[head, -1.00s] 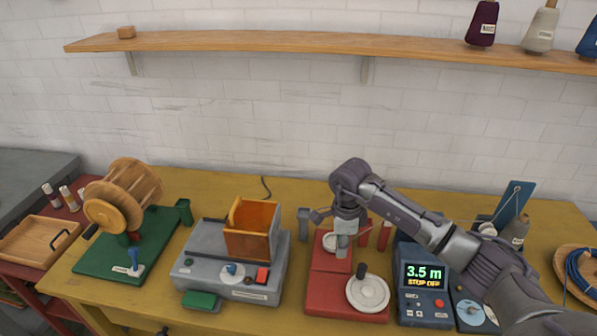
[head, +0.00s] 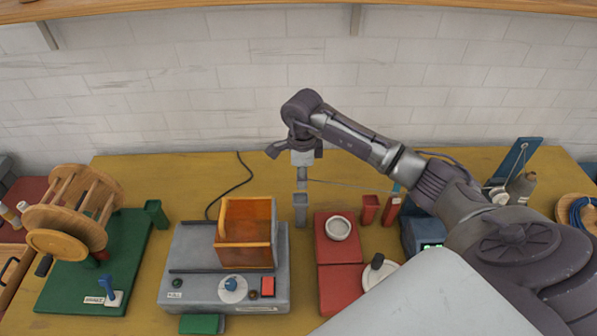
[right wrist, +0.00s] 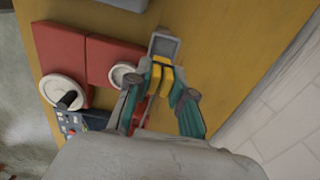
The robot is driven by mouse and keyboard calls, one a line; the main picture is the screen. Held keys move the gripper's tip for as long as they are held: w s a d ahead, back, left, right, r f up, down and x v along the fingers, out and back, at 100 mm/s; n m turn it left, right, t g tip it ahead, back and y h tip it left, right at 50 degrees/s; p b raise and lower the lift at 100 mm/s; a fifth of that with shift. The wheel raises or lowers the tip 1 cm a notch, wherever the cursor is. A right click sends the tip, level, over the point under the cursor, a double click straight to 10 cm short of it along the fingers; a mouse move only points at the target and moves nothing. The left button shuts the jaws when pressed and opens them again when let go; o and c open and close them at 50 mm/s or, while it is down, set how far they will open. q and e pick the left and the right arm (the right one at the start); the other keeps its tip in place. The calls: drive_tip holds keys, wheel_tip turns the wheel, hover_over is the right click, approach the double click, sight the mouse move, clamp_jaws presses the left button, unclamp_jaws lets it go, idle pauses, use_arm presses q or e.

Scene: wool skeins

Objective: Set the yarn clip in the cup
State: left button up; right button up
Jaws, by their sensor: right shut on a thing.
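My right gripper (head: 302,167) points down, shut on the yarn clip (head: 302,178), a small grey piece just below the fingers. A thin strand runs right from the clip. The grey cup (head: 300,208) stands upright on the table directly below, and the clip appears over its mouth; I cannot tell whether it has entered. In the right wrist view, yellow pads of the gripper (right wrist: 161,80) meet beside the square grey cup (right wrist: 165,44), and the clip is mostly hidden between them. My left gripper is not in view.
A grey machine with an orange wooden box (head: 246,255) stands left of the cup. A green cup (head: 156,214) stands further left.

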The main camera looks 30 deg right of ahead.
drive_tip(key=shift+f, duration=0.65)
drive_tip(key=f+b, duration=0.2)
drive_tip(key=f, duration=0.1)
drive_tip(key=shift+w+f+b, duration=0.25)
drive_tip(key=shift+w+b, duration=0.05)
drive_tip(key=shift+b, duration=0.1)
drive_tip(key=shift+f, duration=0.25)
drive_tip(key=shift+f+b, duration=0.15)
drive_tip(key=shift+b, duration=0.2)
drive_tip(key=o, duration=0.9)
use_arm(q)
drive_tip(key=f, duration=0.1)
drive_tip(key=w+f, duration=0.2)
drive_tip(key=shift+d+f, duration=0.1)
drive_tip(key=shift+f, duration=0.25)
